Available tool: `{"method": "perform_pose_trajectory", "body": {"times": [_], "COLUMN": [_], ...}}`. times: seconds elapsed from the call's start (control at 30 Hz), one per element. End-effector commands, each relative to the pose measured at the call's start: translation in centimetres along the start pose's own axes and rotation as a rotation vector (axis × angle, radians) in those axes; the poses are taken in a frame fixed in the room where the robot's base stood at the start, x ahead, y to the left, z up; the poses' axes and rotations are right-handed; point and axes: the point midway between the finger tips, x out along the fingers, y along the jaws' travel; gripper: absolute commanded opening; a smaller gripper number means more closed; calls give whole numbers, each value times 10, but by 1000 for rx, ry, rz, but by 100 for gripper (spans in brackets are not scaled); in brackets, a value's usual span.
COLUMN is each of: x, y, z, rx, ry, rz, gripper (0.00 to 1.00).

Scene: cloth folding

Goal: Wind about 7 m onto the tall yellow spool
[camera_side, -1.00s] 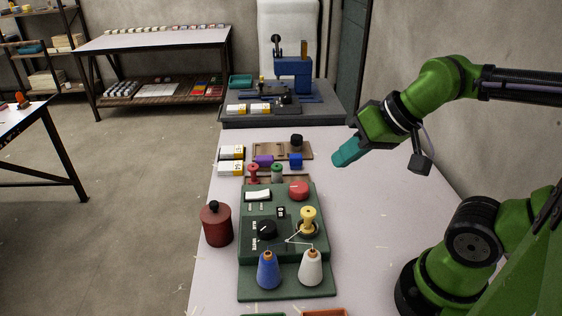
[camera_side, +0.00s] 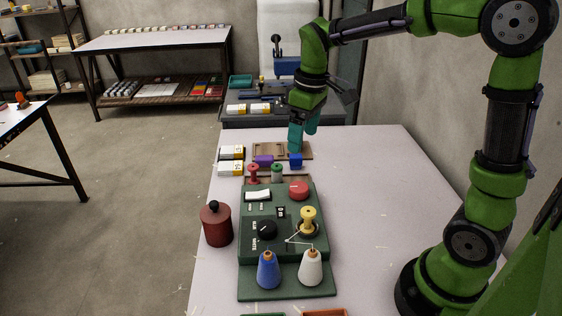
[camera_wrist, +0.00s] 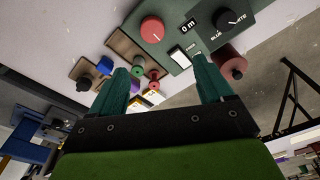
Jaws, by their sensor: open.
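The tall yellow spool (camera_side: 308,219) stands upright on the right of the green winding machine (camera_side: 252,252). A white thread cone (camera_side: 311,268) and a blue thread cone (camera_side: 268,271) stand at its near end; a pale thread runs from the white cone towards the spool. The machine carries a red knob (camera_side: 299,190), a white switch (camera_side: 258,195) and a black BLUE/WHITE selector (camera_side: 267,229). Its display (camera_wrist: 192,25) reads 0 m in the wrist view. My gripper (camera_side: 302,142) is open and empty, pointing down behind the machine. Its fingers (camera_wrist: 161,66) are apart. The yellow spool is outside the wrist view.
A red spool (camera_side: 253,171) and a green-ended spool (camera_side: 277,171) stand behind the machine. A blue block (camera_side: 296,161), a purple block (camera_side: 264,161) and a wooden tray (camera_side: 268,150) are near my gripper. A dark red canister (camera_side: 217,226) stands left. The table's right side is clear.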

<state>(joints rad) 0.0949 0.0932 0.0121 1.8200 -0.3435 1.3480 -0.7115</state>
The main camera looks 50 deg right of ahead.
Motion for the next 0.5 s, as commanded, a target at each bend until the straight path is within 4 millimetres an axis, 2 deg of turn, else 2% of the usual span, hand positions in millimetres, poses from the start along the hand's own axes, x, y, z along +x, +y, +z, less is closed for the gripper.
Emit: {"method": "perform_pose_trajectory", "body": {"times": [0.07, 0.2, 0.37, 0.5], "x": [3, -11, -9, 6], "y": [11, 16, 14, 14], "z": [-13, -18, -13, -12], "rx": [-123, -279, -352, -358], "ry": [-53, -79, -97, -99], "rz": [1, 4, -12, -13], "gripper": [80, 80, 80, 80]}}
